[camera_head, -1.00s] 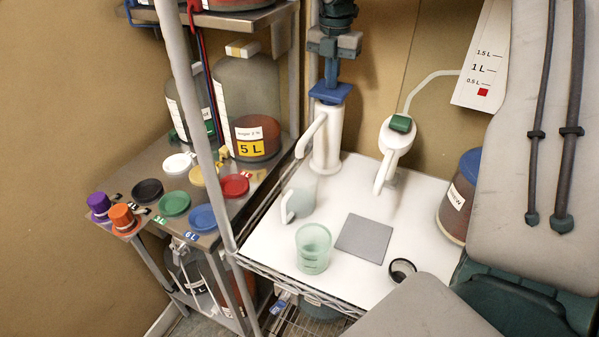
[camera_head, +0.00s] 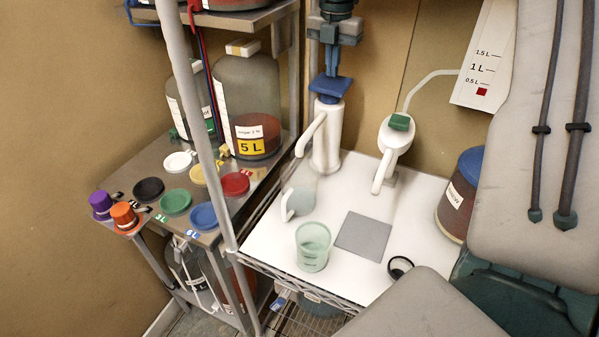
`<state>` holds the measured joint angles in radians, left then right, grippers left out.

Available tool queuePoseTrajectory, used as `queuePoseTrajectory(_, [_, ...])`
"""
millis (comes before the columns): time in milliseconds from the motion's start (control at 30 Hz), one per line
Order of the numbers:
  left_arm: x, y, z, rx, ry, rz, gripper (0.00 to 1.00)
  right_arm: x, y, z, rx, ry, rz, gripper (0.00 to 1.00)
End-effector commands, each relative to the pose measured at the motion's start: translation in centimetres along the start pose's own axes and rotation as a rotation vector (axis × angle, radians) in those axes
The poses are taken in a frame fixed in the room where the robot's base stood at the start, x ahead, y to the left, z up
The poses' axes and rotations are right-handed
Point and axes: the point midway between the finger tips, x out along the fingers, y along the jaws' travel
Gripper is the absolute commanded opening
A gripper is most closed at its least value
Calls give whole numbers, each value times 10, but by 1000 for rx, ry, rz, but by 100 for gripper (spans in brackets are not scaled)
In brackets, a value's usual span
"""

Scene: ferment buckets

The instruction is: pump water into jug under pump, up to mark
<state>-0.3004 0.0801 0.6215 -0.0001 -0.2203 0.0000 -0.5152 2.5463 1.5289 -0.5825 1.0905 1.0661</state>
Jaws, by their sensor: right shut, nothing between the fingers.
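A white pump (camera_head: 327,150) with a blue head (camera_head: 330,88) stands at the back left of the white table top. My right gripper (camera_head: 331,72) points down from above, shut and empty, its tips at the blue head; I cannot tell if they touch. A pale translucent jug (camera_head: 302,200) with a white handle stands under the pump spout. Its water level and any mark on it are too unclear to read. A sheet (camera_head: 485,55) at the upper right is printed 0.5 L, 1 L and 1.5 L, with a red square by 0.5 L. My left gripper is out of view.
A green cup (camera_head: 313,247), a grey pad (camera_head: 363,235) and a black ring (camera_head: 399,267) lie in front. A second white pump with a green top (camera_head: 399,122) and a blue-lidded jar (camera_head: 462,195) stand right. A steel shelf (camera_head: 150,165) with coloured lids is left, behind a post (camera_head: 200,130).

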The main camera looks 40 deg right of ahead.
Motion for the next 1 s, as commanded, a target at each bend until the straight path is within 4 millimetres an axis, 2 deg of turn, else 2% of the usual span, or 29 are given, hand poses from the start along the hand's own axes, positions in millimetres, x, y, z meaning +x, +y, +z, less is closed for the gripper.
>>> queuePoseTrajectory(1000, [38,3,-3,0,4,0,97,44,0,0,0,2,-2,0])
